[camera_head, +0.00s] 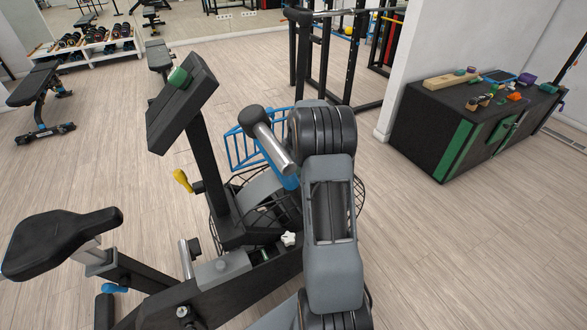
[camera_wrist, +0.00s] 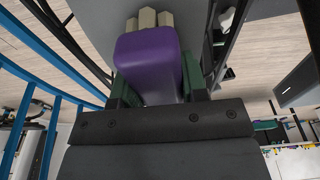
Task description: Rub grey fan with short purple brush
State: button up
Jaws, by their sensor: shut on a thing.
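My gripper (camera_wrist: 155,80) is shut on the short purple brush (camera_wrist: 147,58) in the wrist view. Its green fingers sit on both sides of the purple handle. The pale bristles (camera_wrist: 148,19) point away from the gripper, toward a broad grey surface (camera_wrist: 98,28) that looks like the grey fan. I cannot tell whether they touch it. In the head view the grey fan (camera_head: 262,190) sits inside a black wire cage on the exercise bike. My arm covers its right side and hides my gripper and the brush there.
The bike's seat (camera_head: 60,240) and console (camera_head: 181,103) stand left of my arm. A blue frame (camera_head: 241,150) is close to the fan. A black cabinet (camera_head: 420,135) with small items stands at right. Weight benches are at far left. Open wooden floor lies between.

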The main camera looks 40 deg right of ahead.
jog(key=shift+w+d+p, duration=0.15)
jog(key=shift+w+p, duration=0.1)
jog(key=shift+w, duration=0.75)
jog(key=shift+w+d+p, duration=0.1)
jog(key=shift+w+p, duration=0.15)
jog(key=shift+w, duration=0.7)
jog(key=shift+d, duration=0.15)
jog(key=shift+s+d, duration=0.1)
jog(key=shift+d, duration=0.5)
jog(key=shift+s+f, duration=0.1)
jog(key=shift+s, duration=0.05)
jog(key=shift+s+a+f+b, duration=0.15)
jog(key=shift+s+b, duration=0.55)
jog(key=shift+s, duration=0.8)
jog(key=shift+s+a+r+b, duration=0.15)
jog(key=shift+s, duration=0.6)
jog(key=shift+s+a+r+b, duration=0.1)
jog(key=shift+s+r+b, duration=0.05)
jog(key=shift+s, duration=0.55)
